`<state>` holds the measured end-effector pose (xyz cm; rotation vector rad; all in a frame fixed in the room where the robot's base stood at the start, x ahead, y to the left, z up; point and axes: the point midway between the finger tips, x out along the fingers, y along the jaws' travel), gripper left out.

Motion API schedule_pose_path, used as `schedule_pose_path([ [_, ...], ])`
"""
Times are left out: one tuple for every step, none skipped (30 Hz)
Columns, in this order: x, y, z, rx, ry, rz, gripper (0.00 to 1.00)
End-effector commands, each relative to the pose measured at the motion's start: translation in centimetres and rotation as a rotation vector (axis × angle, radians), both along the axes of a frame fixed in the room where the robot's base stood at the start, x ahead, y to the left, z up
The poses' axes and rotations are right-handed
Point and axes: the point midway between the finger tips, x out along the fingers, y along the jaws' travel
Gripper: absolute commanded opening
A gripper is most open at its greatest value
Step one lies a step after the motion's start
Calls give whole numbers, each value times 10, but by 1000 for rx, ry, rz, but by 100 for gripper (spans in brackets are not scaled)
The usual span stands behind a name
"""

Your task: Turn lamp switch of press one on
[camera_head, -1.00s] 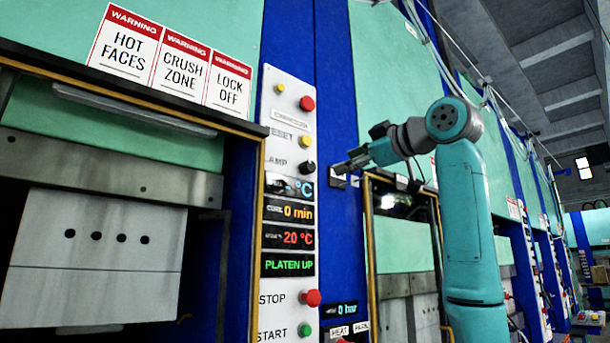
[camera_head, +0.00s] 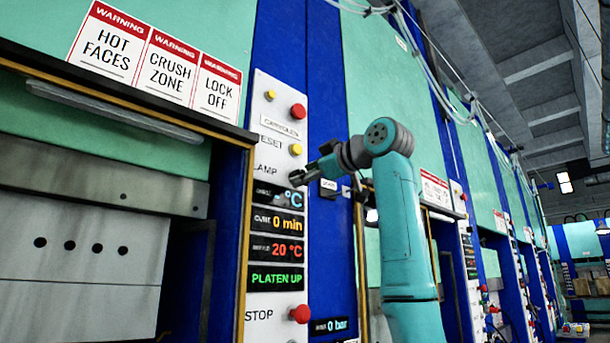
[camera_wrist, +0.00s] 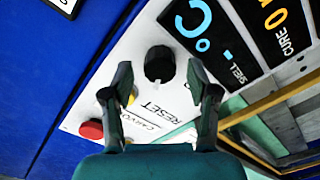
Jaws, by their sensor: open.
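The lamp switch is a black round knob (camera_wrist: 159,62) on the white control panel (camera_wrist: 125,60). In the wrist view it lies ahead of my gripper (camera_wrist: 160,78), between the two open fingertips and slightly beyond them. In the head view my gripper (camera_head: 299,178) is at the panel beside the LAMP label (camera_head: 265,170), and it hides the knob. I cannot tell whether a finger touches the knob.
A yellow button (camera_head: 296,149) by the RESET label and a red button (camera_head: 298,111) sit above on the panel. Lit displays (camera_head: 277,222) sit below, then a red STOP button (camera_head: 299,314). The press opening with its platen (camera_head: 80,245) is at left.

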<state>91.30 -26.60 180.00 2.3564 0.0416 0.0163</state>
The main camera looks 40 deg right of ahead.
Motion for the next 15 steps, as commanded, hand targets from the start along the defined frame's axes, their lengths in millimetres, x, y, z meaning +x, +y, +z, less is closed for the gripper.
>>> schedule_pose_path([
  [3,0,0,0,0,0,59],
  [4,0,0,0,0,0,59],
  [5,0,0,0,-1,-1,59],
  [5,0,0,-1,-1,-1,59],
  [6,0,0,-1,-1,-1,59],
  [6,0,0,-1,-1,-1,59],
  [6,0,0,-1,-1,-1,59],
  [6,0,0,-1,-1,-1,59],
  [6,0,0,-1,-1,-1,59],
  [6,0,0,-1,-1,-1,59],
  [6,0,0,-1,-1,-1,59],
  [6,0,0,-1,-1,-1,52],
  [6,0,0,-1,-1,-1,44],
  [6,0,0,-1,-1,-1,37],
  [6,0,0,-1,-1,-1,27],
])
